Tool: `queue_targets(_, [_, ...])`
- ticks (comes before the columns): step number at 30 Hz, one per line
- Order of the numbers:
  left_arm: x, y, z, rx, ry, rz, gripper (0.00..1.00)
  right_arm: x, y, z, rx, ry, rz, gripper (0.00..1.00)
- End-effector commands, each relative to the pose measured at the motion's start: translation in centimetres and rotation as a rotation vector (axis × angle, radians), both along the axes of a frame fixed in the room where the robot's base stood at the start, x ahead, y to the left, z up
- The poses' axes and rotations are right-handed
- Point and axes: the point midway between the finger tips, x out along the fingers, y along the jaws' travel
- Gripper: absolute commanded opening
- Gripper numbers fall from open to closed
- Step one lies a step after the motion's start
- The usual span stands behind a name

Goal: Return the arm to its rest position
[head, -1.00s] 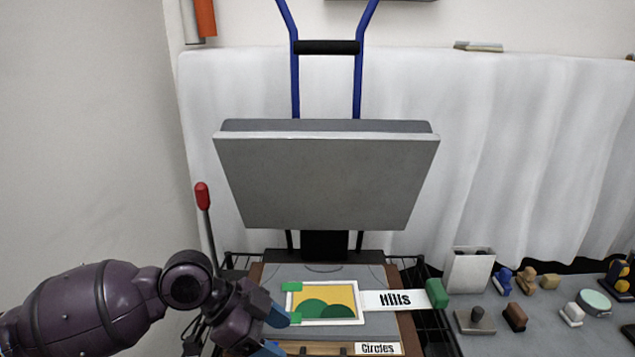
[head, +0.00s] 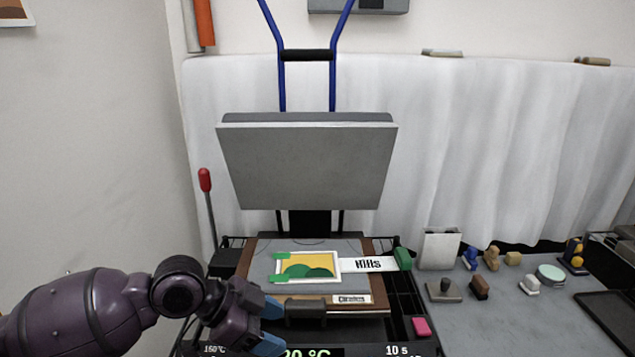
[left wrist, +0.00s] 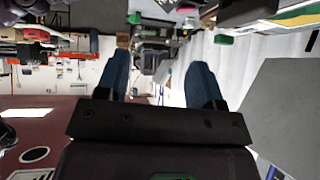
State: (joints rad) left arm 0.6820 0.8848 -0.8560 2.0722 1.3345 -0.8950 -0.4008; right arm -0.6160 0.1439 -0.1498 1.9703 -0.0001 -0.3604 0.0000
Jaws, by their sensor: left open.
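My left gripper (head: 270,322) is open, with nothing between its blue fingers, at the lower left of the heat press in the head view. In the left wrist view my left gripper (left wrist: 160,75) shows both blue fingers spread apart. The film picture (head: 308,267), yellow with green hills, lies on the grey lower plate of the press, with green tabs at its left. The upper plate (head: 308,165) is raised and tilted. My right gripper is not in view.
A red-knobbed lever (head: 206,190) stands left of the press. A "Circles" label (head: 352,299) is on the front edge.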

Motion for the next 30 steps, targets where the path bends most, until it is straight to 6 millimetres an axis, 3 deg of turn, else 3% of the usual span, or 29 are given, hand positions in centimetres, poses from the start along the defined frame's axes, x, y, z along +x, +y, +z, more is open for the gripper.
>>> queue_targets(7, [5.1,-0.4,3.5,-0.110,-0.230,0.165,0.61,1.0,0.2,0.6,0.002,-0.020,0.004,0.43])
queue_targets(14, [7.8,0.4,3.7,-0.283,-0.390,0.369,0.61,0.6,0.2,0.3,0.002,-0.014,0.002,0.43])
queue_targets(23, [7.8,5.6,-1.3,-0.412,-0.489,0.685,0.61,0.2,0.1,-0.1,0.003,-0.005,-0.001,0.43])
queue_targets(30, [4.6,11.1,-8.2,-0.386,-0.494,0.923,0.61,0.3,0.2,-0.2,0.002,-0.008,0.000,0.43])
